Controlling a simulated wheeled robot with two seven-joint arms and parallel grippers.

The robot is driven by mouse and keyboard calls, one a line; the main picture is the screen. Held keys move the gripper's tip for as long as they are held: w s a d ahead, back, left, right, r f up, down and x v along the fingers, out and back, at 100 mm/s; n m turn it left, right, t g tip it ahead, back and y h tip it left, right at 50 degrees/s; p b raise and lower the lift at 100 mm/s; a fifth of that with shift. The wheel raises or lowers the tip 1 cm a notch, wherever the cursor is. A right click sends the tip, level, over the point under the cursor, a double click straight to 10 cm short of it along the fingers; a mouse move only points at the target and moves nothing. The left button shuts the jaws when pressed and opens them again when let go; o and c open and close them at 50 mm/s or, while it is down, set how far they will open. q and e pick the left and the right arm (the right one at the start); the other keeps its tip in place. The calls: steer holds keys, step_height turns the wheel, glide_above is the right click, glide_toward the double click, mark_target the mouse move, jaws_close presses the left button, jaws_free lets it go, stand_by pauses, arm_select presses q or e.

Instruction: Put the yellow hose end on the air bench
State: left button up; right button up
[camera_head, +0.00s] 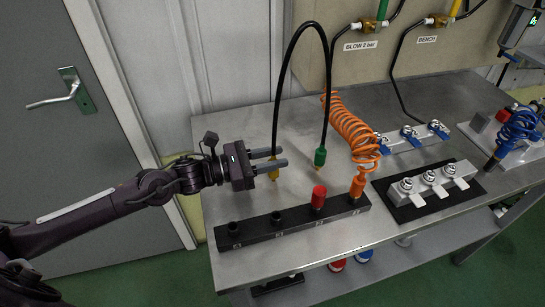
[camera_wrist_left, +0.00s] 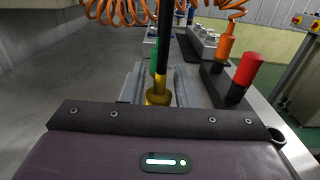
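The yellow hose end (camera_head: 273,174) is on one end of a black hose that arches high over the metal bench. The hose's other end is green (camera_head: 320,157) and hangs to the right. My left gripper (camera_head: 287,157) comes in from the left with both fingers closely flanking the yellow end; it seems shut on it. In the left wrist view the yellow end (camera_wrist_left: 158,96) sits between the fingers, hose rising upright. The metal bench top (camera_head: 225,125) lies below. A BENCH label (camera_head: 427,39) is on the back panel. My right gripper is not in view.
A black rack (camera_head: 255,236) at the front edge has empty sockets at left, then a red plug (camera_head: 318,197) and an orange hose end (camera_head: 357,186). An orange coiled hose (camera_head: 350,127) runs behind. Valve blocks (camera_head: 428,183) stand right. The left bench top is mostly clear.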

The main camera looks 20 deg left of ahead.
arm_select(q)
steer(key=shift+a+r+p, duration=0.1)
steer(key=shift+r+p, duration=0.05)
steer(key=shift+p, duration=0.15)
steer(key=v, duration=1)
steer(key=shift+s+a, duration=0.1)
steer(key=shift+s, duration=0.05)
steer(key=shift+v, duration=0.75)
steer(key=shift+a, duration=0.1)
